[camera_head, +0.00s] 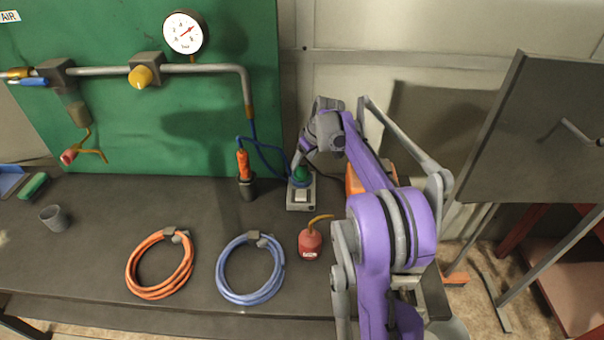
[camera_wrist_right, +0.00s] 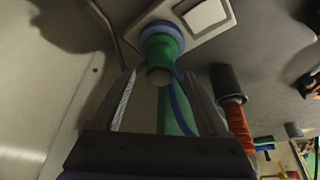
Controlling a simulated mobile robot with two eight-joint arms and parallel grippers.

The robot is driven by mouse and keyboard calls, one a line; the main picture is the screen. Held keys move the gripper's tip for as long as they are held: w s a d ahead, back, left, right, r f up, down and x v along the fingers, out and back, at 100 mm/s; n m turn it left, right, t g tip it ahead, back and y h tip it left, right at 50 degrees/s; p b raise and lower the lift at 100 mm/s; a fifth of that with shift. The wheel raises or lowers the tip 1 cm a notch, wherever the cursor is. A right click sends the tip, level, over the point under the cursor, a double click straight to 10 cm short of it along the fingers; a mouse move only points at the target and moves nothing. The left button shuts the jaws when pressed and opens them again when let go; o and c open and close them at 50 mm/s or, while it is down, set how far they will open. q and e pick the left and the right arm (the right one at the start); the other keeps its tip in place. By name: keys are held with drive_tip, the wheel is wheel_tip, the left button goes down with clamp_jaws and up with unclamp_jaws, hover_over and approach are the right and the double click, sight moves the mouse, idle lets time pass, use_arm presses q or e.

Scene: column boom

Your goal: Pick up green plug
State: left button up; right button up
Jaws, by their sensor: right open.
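The green plug (camera_head: 301,174) sits upright in a blue ring on a light grey socket plate (camera_head: 301,198) on the bench. In the right wrist view the green plug (camera_wrist_right: 161,46) shows near the top centre, with the blue ring around its base. My right gripper (camera_head: 299,163) reaches over from the right and is at the plug. In the wrist view the fingers of my right gripper (camera_wrist_right: 163,95) are apart, one on each side below the plug, and nothing is held. I cannot tell whether a finger touches it. My left gripper is not in view.
An orange tool (camera_head: 243,165) stands in a dark holder left of the plug, with a blue hose beside it. Orange (camera_head: 160,264) and blue (camera_head: 250,269) hose coils and a red oil can (camera_head: 310,243) lie nearer. A green panel (camera_head: 180,125) with a pipe stands behind.

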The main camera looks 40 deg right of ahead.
drive_tip(key=shift+x, duration=1.2)
drive_tip(key=shift+r, duration=0.1)
clamp_jaws()
